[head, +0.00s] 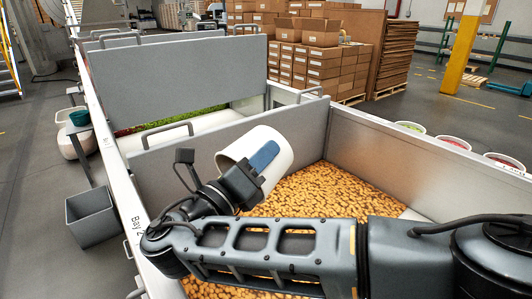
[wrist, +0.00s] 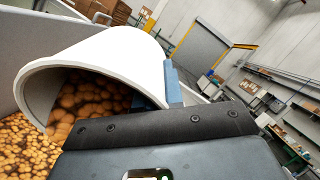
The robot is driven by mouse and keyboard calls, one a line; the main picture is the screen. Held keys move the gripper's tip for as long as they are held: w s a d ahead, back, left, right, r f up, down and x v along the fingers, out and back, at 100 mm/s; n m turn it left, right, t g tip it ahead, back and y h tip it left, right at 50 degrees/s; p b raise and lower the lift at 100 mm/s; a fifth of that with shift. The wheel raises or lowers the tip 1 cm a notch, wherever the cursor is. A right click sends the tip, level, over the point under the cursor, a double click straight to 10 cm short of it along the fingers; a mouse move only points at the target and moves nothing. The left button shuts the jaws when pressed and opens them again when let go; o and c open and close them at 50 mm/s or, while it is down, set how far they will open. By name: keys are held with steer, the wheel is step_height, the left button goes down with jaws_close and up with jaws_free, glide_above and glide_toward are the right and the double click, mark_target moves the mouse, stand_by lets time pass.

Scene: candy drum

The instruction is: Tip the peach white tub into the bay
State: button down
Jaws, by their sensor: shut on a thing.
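The white tub (head: 228,155) is tilted on its side above the bay (head: 385,150), a grey-walled bin with a bed of orange-tan pieces (head: 325,190). In the wrist view the tub (wrist: 110,50) has its open mouth toward the lower left. Similar orange-brown pieces (wrist: 90,98) show inside it. My gripper (head: 262,162) is shut on the tub's wall, with one blue finger against its outside. In the wrist view a blue finger (wrist: 173,85) shows beside the tub. My arm hides the near part of the bay.
A grey divider panel (head: 165,165) stands behind the tub, with another bay of green and red pieces (head: 170,120) beyond it. Several tubs, including one with green contents (head: 409,126), stand along the right outer side.

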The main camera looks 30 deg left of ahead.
stand_by(0.4)
steer(key=shift+s+a+r+t+p, duration=0.1)
steer(key=shift+s+r+t+p, duration=0.1)
steer(key=shift+s+t+p, duration=0.35)
steer(key=shift+s+f, duration=0.1)
